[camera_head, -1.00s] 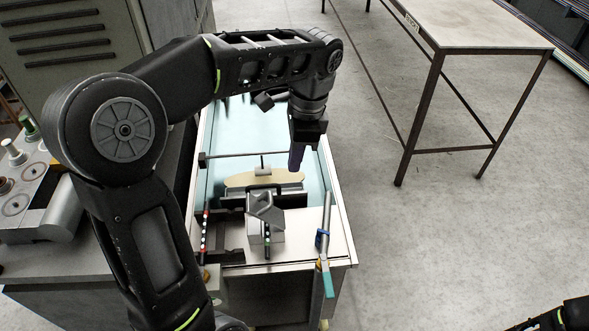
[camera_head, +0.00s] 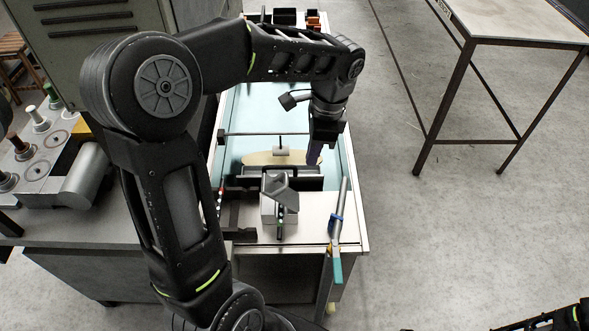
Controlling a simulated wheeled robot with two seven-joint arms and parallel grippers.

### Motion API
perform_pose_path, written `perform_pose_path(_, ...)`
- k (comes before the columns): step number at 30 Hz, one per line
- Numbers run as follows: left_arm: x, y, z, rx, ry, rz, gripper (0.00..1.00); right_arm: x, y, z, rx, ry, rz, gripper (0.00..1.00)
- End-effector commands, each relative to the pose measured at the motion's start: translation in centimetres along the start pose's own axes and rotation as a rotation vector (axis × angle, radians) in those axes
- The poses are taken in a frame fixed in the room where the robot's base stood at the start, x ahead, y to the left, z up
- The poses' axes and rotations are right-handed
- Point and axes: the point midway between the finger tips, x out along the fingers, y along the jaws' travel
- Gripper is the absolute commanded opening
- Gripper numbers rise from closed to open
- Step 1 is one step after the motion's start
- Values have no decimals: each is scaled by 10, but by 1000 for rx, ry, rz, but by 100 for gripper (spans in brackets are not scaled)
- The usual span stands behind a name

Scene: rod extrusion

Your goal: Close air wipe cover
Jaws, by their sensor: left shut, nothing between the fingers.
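A grey metal block with an angled flap-like plate on top (camera_head: 281,190) stands at the near end of the water bath (camera_head: 341,158). It looks like the air wipe and its cover, with the plate tilted up, though I cannot tell for certain how the cover is hinged. My right gripper is not in view; only part of my right arm shows at the lower right.
A thin bar (camera_head: 245,133) crosses the bath, with a beige oval piece (camera_head: 257,158) behind the block. A teal-handled tool (camera_head: 338,262) lies along the near right edge. A bench with spools (camera_head: 39,119) is left; a table (camera_head: 510,22) is right, with open floor between.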

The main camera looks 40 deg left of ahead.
Motion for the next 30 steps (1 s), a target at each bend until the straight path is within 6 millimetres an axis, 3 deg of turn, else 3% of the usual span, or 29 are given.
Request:
perform_pose_path(6,45,0,1,-1,-3,4,0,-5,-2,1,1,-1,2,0)
perform_pose_path(12,63,-1,23,-2,-1,1,0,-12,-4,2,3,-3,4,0)
perform_pose_path(30,71,-2,31,-2,4,-1,0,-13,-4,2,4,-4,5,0)
